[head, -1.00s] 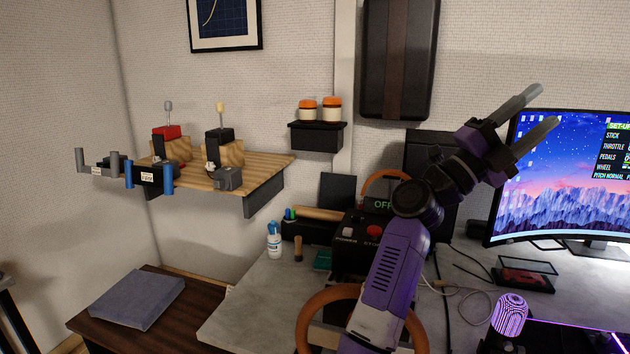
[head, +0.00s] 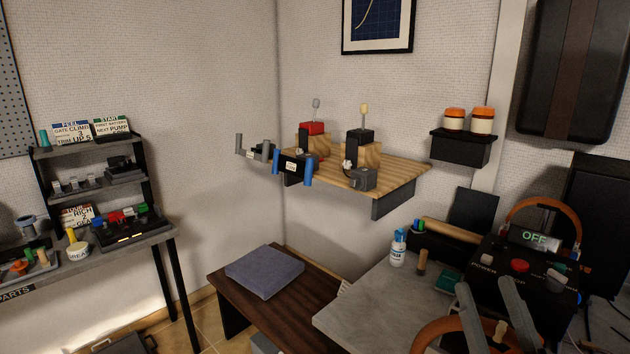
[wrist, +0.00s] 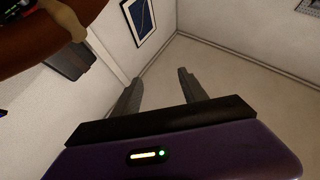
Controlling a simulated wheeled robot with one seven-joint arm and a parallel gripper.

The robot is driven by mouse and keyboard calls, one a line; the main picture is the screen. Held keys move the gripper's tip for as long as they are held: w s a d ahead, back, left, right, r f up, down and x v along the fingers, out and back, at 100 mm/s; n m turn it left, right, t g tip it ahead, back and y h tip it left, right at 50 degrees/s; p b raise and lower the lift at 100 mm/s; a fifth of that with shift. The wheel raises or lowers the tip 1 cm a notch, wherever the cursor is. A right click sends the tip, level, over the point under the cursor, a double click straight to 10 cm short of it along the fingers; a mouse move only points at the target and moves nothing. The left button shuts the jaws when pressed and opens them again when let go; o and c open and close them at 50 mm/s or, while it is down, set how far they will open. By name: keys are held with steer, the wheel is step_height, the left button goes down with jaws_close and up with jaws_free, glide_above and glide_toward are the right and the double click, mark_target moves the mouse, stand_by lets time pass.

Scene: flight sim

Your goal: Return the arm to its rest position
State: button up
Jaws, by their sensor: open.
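My gripper (head: 497,318) shows at the lower right of the head view as two grey fingers pointing up, apart and with nothing between them. It stands in front of the desk, near the black control box (head: 520,283) with the "OFF" display. In the wrist view my gripper (wrist: 157,92) also shows two spread, empty fingers. They point toward bare wall and the room's corner. The rest of my arm is below the head view's edge or hidden.
A brown wheel rim (head: 440,330) is close beside the fingers. A wooden wall shelf (head: 400,172) holds joysticks and throttles. A dark bench (head: 232,292) carries a grey cushion (head: 264,272). A parts rack (head: 160,232) stands at left. The floor between rack and bench is open.

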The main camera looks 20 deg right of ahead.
steer(key=s+a+f+n+g+y, duration=0.3)
steer(key=s+a+f+g+y, duration=0.4)
steer(key=a+f, duration=0.5)
steer(key=s+a+f+g, duration=0.1)
steer(key=s+a+f, duration=0.1)
steer(key=s+f, duration=0.2)
steer(key=s+a+f+g+p, duration=0.1)
steer(key=s+a+f, duration=0.2)
steer(key=s, duration=0.7)
steer(key=shift+s+a+f+y, duration=0.25)
steer(key=shift+f+y, duration=0.15)
steer(key=shift+f, duration=0.25)
